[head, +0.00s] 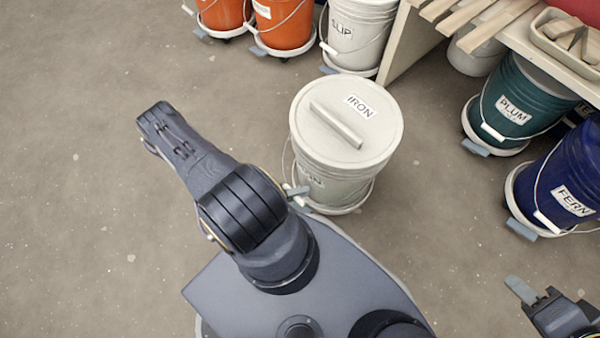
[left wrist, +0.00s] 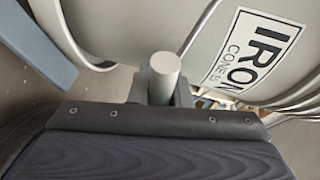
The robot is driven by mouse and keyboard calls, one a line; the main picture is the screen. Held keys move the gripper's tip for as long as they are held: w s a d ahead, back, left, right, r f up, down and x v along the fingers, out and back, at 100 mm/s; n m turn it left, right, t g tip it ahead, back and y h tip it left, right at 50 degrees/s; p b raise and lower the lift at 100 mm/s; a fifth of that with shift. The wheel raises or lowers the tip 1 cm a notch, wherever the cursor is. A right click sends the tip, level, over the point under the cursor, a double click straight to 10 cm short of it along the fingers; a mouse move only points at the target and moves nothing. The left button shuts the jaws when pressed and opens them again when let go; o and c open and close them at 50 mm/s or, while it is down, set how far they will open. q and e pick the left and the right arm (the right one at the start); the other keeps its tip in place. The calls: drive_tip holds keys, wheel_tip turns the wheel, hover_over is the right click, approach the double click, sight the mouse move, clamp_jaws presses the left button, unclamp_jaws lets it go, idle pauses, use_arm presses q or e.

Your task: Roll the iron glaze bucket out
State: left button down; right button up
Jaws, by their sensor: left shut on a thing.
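The iron glaze bucket (head: 345,130) is a pale grey, lidded bucket labelled IRON, standing upright on a low round dolly (head: 350,208) just in front of my base. Its lid (head: 385,117) has a bar handle across it. In the left wrist view, the bucket wall (left wrist: 205,40) with its label fills the top. There my left gripper (left wrist: 162,95) is shut on the pale cylindrical grip (left wrist: 165,68) of the bucket's wire handle. In the head view my left arm mostly hides that gripper beside the bucket. My right gripper (head: 535,297) is at the lower right, away from the bucket; its jaw opening is unclear.
A plum bucket (head: 512,105) and a fern bucket (head: 560,180) stand on dollies at right, partly under a table (head: 545,60). A slip bucket (head: 358,38) and two orange buckets (head: 283,25) stand at the back. The floor at left is clear.

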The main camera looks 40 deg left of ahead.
use_arm(q)
drive_tip(key=c, duration=1.3)
unclamp_jaws()
drive_tip(key=shift+c, duration=0.2)
drive_tip(key=p+v, duration=0.1)
drive_tip(key=v, duration=0.7)
drive_tip(key=shift+p, duration=0.35)
